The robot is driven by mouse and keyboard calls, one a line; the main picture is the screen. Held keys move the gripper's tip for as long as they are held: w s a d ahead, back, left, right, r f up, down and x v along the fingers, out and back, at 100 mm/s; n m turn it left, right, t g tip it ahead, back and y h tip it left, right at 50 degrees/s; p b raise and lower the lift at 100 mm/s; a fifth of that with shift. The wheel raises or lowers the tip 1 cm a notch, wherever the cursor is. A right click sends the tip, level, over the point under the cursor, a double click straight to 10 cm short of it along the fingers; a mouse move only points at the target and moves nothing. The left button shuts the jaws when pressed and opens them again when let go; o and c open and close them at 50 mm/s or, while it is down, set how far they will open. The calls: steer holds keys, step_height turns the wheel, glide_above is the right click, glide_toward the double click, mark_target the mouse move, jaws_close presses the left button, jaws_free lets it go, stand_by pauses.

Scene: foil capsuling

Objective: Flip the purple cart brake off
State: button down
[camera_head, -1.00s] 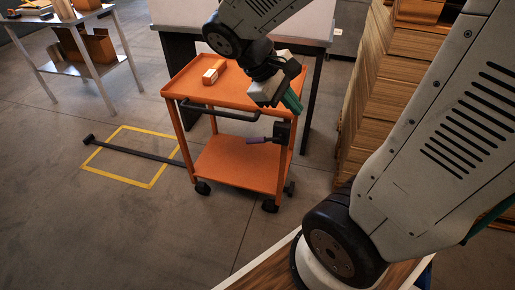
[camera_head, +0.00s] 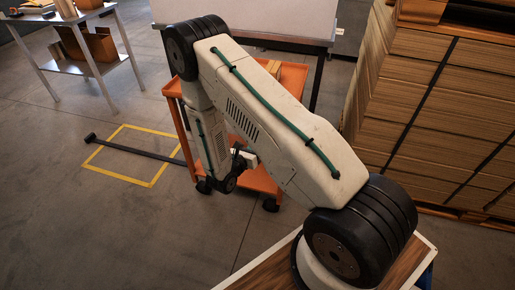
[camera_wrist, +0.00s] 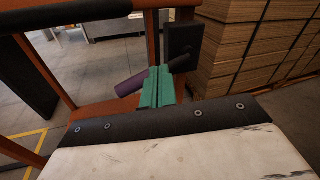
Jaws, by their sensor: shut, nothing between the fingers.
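The orange cart (camera_head: 293,78) stands ahead, partly hidden behind my arm in the head view. In the wrist view, the brake lever has a purple grip (camera_wrist: 131,84) and a dark shaft (camera_wrist: 184,62), running from a black box (camera_wrist: 183,40) on the cart's orange post (camera_wrist: 151,25). The lever slopes down to the left. My gripper (camera_wrist: 158,70) has green fingers, shut and empty. They overlap the middle of the lever, with the purple grip to their left and the shaft to their right. I cannot tell if they touch it. In the head view the lever is hidden.
Stacked cardboard (camera_head: 425,100) stands right of the cart. A metal table (camera_head: 85,65) with boxes is at the back left. A yellow floor outline (camera_head: 125,126) and a dark bar (camera_head: 150,155) lie left of the cart. The floor in front is clear.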

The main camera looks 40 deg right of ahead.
step_height(320, 180, down, 10)
steer(key=s+a+n+t+y, duration=0.1)
steer(key=a+n+t+y, duration=0.1)
steer(key=n+t, duration=0.15)
steer(key=f+x, duration=0.1)
steer(key=x, duration=0.9)
steer(key=shift+a+r+n+g+y, duration=0.15)
steer(key=shift+a+r+n, duration=0.2)
steer(key=shift+r, duration=0.55)
steer(key=shift+a+r+n+g+y, duration=0.15)
steer(key=shift+a+r, duration=0.3)
steer(key=shift+r, duration=0.45)
steer(key=shift+w+a+r, duration=0.1)
steer(key=shift+w+a, duration=0.05)
